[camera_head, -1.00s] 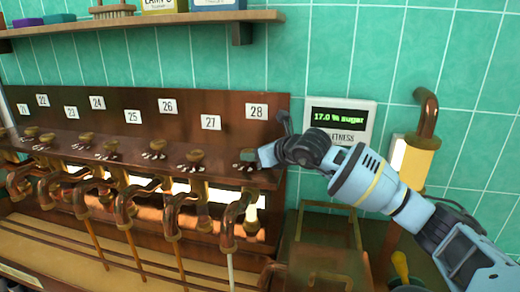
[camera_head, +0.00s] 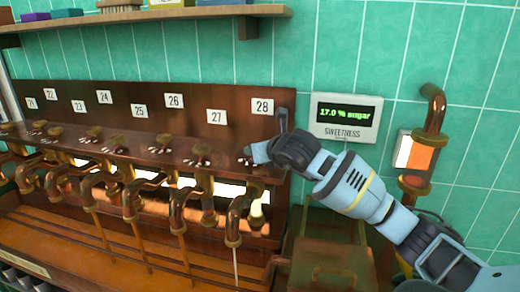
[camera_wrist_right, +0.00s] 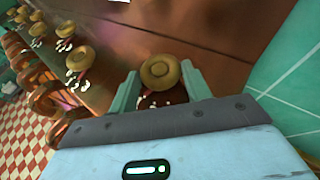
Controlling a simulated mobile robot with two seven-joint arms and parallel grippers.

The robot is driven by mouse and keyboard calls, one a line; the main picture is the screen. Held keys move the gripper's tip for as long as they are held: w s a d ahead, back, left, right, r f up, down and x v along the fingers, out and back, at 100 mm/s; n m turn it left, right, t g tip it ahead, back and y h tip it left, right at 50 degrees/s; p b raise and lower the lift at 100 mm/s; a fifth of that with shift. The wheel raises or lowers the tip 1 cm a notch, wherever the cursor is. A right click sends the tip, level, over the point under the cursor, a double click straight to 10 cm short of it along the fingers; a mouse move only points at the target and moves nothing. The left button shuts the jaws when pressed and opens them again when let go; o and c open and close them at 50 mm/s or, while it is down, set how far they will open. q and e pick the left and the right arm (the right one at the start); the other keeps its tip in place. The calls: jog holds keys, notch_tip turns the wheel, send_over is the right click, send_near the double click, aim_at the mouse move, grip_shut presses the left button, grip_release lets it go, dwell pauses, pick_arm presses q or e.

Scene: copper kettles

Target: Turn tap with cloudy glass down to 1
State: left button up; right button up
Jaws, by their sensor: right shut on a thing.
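A row of brass tap knobs sits on a copper ledge under numbered plates. My right gripper (camera_head: 254,155) is at the knob under plate 28 (camera_head: 262,107), at the right end. In the right wrist view the two pale green fingers of my right gripper (camera_wrist_right: 160,78) stand on either side of the round brass knob (camera_wrist_right: 161,71), shut on it. White marks show around its base. A pale, thin stream (camera_head: 235,265) falls below the spout of tap 28 (camera_head: 234,222). The tap's number setting is too small to read. I cannot tell which glass is cloudy. My left gripper is out of view.
A display (camera_head: 344,117) reading "17.0 % sugar" hangs on the green tiled wall. A copper pipe with an orange glass section (camera_head: 414,158) stands at the right. A shelf (camera_head: 150,13) runs above the taps. A brown box (camera_head: 330,265) sits below my right arm.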

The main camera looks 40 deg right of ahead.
jog(key=o, duration=1)
jog(key=shift+s, duration=0.15)
jog(key=v, duration=0.6)
jog(key=shift+s+a+b, duration=0.1)
jog(key=shift+b, duration=0.25)
jog(key=shift+s+a+r, duration=0.1)
jog(key=shift+s+r, duration=0.3)
jog(key=shift+s, duration=0.2)
